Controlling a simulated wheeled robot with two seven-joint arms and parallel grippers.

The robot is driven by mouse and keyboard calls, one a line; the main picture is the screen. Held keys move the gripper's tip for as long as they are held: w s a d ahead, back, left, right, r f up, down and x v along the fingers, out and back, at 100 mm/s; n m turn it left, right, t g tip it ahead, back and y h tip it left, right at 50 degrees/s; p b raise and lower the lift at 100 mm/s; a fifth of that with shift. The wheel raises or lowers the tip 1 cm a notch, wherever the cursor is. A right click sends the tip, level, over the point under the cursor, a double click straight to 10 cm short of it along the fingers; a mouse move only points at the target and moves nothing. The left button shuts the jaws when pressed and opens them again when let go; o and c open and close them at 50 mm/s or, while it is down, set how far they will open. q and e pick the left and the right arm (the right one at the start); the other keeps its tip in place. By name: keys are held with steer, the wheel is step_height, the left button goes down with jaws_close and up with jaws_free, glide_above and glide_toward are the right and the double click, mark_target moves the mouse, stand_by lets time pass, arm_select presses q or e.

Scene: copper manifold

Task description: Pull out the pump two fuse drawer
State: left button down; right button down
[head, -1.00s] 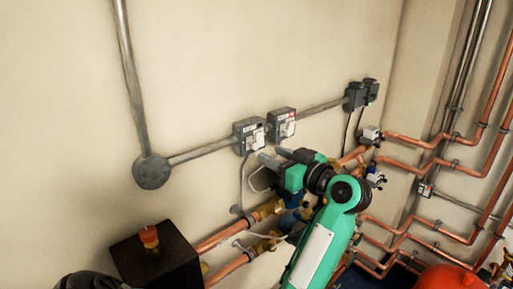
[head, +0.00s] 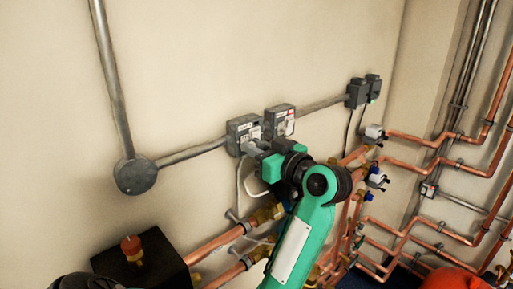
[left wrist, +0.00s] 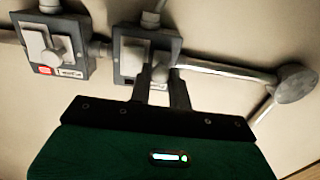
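Two grey fuse boxes sit side by side on the wall conduit. The left box (head: 240,133) has a white front; the right box (head: 281,121) carries a red mark. I cannot read their labels, so I cannot tell which is pump two. My left gripper (head: 256,147) is at the front of the left box. In the left wrist view, the box without a red label (left wrist: 132,57) is before my fingers (left wrist: 161,74). The fingers are apart, with a small pale handle (left wrist: 160,73) between or just behind their tips; contact is unclear. My right gripper is out of view.
The red-marked box (left wrist: 49,46) is close beside the gripper. A round junction box (head: 135,177) is on the left. Copper pipes (head: 220,243) run below the arm.

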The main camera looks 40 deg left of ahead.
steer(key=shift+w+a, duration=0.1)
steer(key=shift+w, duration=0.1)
arm_select(q)
steer(key=d+p, duration=0.2)
steer(key=d, duration=0.1)
steer(key=shift+s+f, duration=0.1)
steer(key=shift+f, duration=0.1)
steer(key=c, duration=1.3)
jaws_free()
steer(key=shift+d+r, duration=0.1)
steer(key=shift+d, duration=0.05)
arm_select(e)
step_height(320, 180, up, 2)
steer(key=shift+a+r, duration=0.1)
